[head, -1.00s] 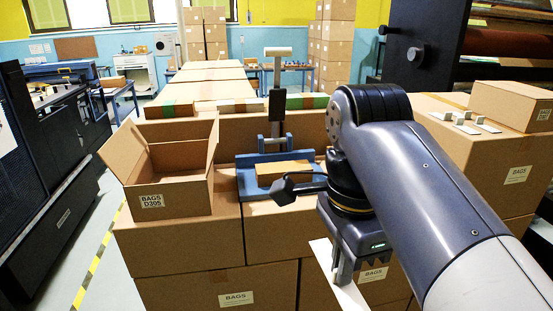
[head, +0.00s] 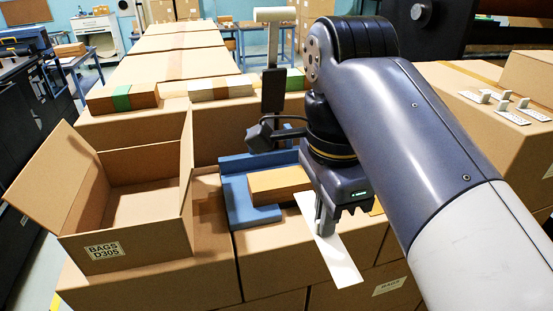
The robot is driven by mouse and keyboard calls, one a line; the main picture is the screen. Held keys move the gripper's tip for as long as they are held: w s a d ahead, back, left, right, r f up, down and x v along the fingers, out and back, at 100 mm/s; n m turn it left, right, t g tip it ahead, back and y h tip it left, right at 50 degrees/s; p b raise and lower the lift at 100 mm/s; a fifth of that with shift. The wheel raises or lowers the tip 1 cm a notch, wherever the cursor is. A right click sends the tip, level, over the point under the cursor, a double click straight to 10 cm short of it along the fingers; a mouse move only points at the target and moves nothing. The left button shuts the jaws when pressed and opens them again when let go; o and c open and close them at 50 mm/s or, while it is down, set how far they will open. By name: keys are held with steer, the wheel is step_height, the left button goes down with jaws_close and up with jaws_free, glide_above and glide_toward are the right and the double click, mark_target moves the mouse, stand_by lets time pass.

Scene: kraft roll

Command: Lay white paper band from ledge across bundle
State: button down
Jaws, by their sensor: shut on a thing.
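My gripper (head: 322,222) is shut on a white paper band (head: 342,262), a long flat strip that extends in front of and behind the fingers. The band is in front of and to the right of the bundle, a flat brown stack (head: 276,182). Its far end comes close to the stack's right side; I cannot tell whether they touch. The bundle lies in a blue jig (head: 237,196) on top of cartons. My wrist hides part of the jig and the bundle's right end.
An open carton marked BAGS D305 (head: 130,215) stands left of the jig. A grey post (head: 273,90) rises behind the jig. Banded stacks (head: 135,99) line the cartons behind. White tabbed pieces (head: 510,115) lie on a carton at right.

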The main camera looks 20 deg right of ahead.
steer(key=p, duration=0.5)
glide_above(286, 177)
steer(key=shift+w, duration=0.1)
steer(key=shift+f+p, duration=0.3)
steer(key=shift+f, duration=1.45)
steer(key=shift+f, duration=0.2)
steer(key=c, duration=1.6)
jaws_free()
steer(key=shift+r, duration=0.1)
step_height(286, 177, up, 12)
steer(key=shift+r, duration=0.15)
